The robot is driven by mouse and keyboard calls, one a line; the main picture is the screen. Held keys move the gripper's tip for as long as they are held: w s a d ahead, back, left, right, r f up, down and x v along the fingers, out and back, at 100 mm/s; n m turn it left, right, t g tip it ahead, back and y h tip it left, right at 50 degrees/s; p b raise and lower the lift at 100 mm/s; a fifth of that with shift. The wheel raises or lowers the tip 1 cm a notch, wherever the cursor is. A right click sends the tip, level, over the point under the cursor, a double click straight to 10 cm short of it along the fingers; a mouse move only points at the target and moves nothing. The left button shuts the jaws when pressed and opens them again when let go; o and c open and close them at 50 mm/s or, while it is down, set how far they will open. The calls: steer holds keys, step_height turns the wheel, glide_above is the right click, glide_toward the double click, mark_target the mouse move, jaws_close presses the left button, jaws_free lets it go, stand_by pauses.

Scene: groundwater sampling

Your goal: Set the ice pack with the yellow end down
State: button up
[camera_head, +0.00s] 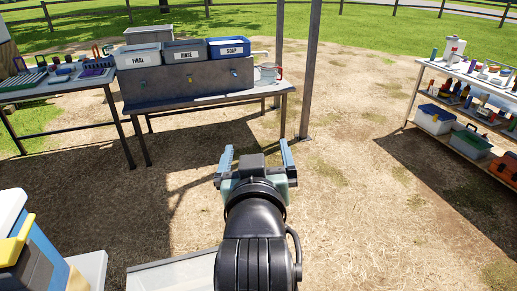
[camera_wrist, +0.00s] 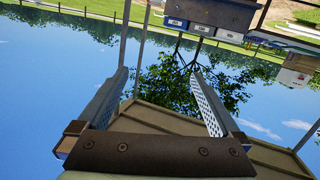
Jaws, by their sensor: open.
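My gripper (camera_head: 256,157) is open and empty, held out over the dirt ground in the middle of the head view. Its two fingers stand wide apart in the wrist view (camera_wrist: 158,76), with nothing between them. I cannot make out an ice pack with a yellow end in either view. A yellow part (camera_head: 14,243) shows at the lower left of the head view, on a blue and white object cut off by the frame edge; I cannot tell what it is.
A wash table (camera_head: 210,101) with bins marked FINAL (camera_head: 138,56), RINSE (camera_head: 184,52) and SOAP (camera_head: 229,48) stands ahead. A table with small tools (camera_head: 55,80) is at left. A loaded shelf rack (camera_head: 468,100) is at right. A post (camera_head: 310,70) stands near the wash table.

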steer(key=s+r+t, duration=0.5)
steer(key=s+r, duration=0.2)
steer(key=r, duration=0.7)
steer(key=s+r+m+t, duration=0.1)
steer(key=s+r+t, duration=0.5)
steer(key=r, duration=0.9)
steer(key=s, duration=0.2)
steer(key=shift+s+d+r, duration=0.2)
steer(key=shift+s, duration=0.1)
step_height(320, 180, up, 15)
steer(key=p, duration=1.4)
steer(key=shift+f+p, duration=0.2)
steer(key=shift+p, duration=0.15)
steer(key=shift+c, duration=0.3)
